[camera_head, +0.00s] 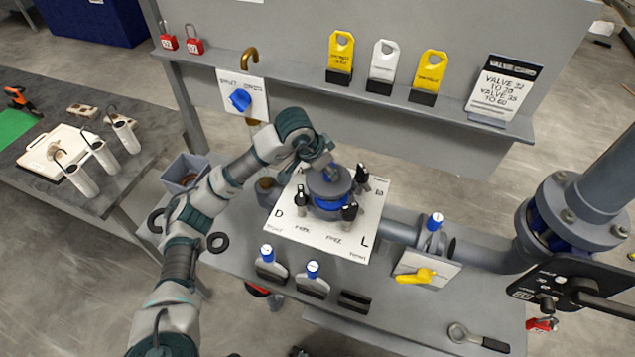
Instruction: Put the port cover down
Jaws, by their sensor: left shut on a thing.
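My left arm reaches in from the left, and its left gripper (321,163) points down at the grey round port cover (328,182). It is shut on the cover at its top; the fingertips are partly hidden by the wrist. The cover is over a blue ring (331,204) in the middle of a white lettered board (345,247). Black upright clamps (349,213) stand around it. I cannot tell whether the cover touches the ring. My right gripper is not in view.
A grey pipe with a yellow-handled valve (416,276) runs to the right. A shelf with yellow and white tags (341,55) is behind. A grey bin (184,174) stands left of the board.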

